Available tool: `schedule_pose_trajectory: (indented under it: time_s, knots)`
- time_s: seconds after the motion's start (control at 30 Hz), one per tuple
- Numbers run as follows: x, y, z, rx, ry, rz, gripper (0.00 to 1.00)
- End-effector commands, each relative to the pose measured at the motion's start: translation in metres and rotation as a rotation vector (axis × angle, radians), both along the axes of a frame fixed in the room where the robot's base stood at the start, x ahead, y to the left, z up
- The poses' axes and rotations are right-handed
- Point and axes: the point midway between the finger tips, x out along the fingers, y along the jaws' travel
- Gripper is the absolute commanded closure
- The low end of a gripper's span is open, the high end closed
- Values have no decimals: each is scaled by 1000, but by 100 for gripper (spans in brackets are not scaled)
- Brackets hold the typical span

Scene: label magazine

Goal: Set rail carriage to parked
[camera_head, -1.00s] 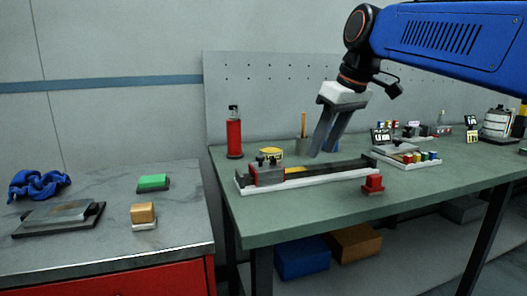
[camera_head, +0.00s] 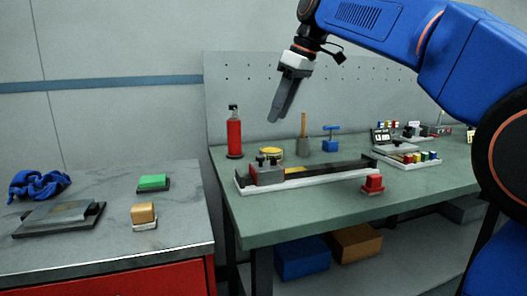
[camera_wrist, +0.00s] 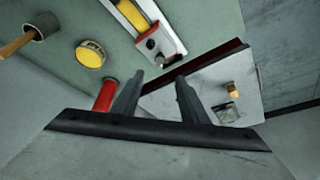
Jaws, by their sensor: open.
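The rail (camera_head: 330,179) is a long white-edged base with a dark track and a yellow strip, lying on the green workbench. The rail carriage (camera_head: 267,174), a grey and reddish block with dark knobs on top, sits at the rail's left end. The carriage also shows near the top middle of the wrist view (camera_wrist: 151,44), beside the rail's yellow strip (camera_wrist: 132,14). My gripper (camera_head: 277,114) is above and behind the carriage, clear of it. In the wrist view my gripper (camera_wrist: 158,80) has its two fingers apart with nothing between them.
A red canister (camera_head: 234,137), a yellow roll (camera_head: 271,154) and a cup with a wooden handle (camera_head: 303,147) stand behind the rail. A red block (camera_head: 372,184) sits in front of its right end. A grey side bench (camera_head: 100,249) stands left across a gap.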

Motion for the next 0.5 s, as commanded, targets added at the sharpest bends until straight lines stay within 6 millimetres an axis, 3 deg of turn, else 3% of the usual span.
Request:
schedule_pose_trajectory:
  time_s: [0.5]
  knots:
    - [17, 30, -85, -1, 3, 0, 60]
